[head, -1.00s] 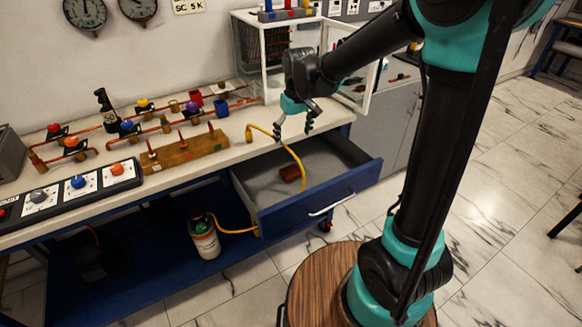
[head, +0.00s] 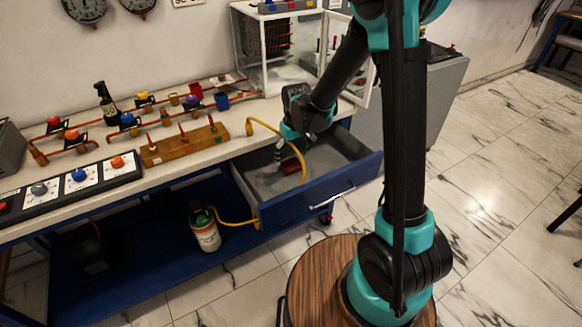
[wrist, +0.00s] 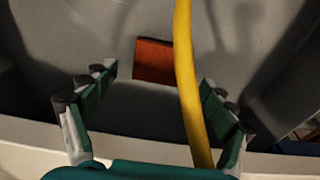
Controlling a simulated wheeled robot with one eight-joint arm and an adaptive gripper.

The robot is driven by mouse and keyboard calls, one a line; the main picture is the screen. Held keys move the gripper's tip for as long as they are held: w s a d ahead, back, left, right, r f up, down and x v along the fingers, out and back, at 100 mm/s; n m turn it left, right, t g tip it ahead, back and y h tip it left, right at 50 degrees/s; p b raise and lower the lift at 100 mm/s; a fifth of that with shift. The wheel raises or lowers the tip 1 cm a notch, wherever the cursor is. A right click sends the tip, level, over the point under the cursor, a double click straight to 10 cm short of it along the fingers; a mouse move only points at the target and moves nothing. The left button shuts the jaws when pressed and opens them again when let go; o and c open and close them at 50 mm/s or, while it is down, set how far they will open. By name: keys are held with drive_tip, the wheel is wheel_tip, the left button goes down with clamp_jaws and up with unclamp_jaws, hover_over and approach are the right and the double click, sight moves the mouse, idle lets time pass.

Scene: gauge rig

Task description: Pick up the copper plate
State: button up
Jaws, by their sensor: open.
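The copper plate (wrist: 154,61) is a small reddish-brown block lying on the grey floor of the open drawer (head: 355,190). In the head view the plate (head: 290,166) shows just by my fingers. My gripper (head: 288,157) reaches down over the drawer, its jaws apart and empty. In the wrist view my gripper (wrist: 158,90) has its fingers spread to the left and right, with the plate between their lines and a little beyond the tips. A yellow hose (wrist: 187,80) runs between the fingers, close to the plate's right edge.
The yellow hose (head: 280,133) arches from the bench top over the drawer, near my gripper. A wooden block with copper pins (head: 185,144) and valve pipes stand on the bench. A white glass-sided cabinet (head: 240,55) stands behind. A gas bottle (head: 205,230) stands below.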

sight(291, 164)
drive_tip(key=shift+w+f, duration=0.15)
drive_tip(key=shift+f, duration=0.9)
drive_tip(key=shift+w+f, duration=0.1)
drive_tip(key=shift+f, duration=0.9)
drive_tip(key=shift+c, duration=0.3)
drive_tip(key=c, duration=1.5)
drive_tip(key=shift+r, duration=0.1)
drive_tip(key=shift+c, duration=0.2)
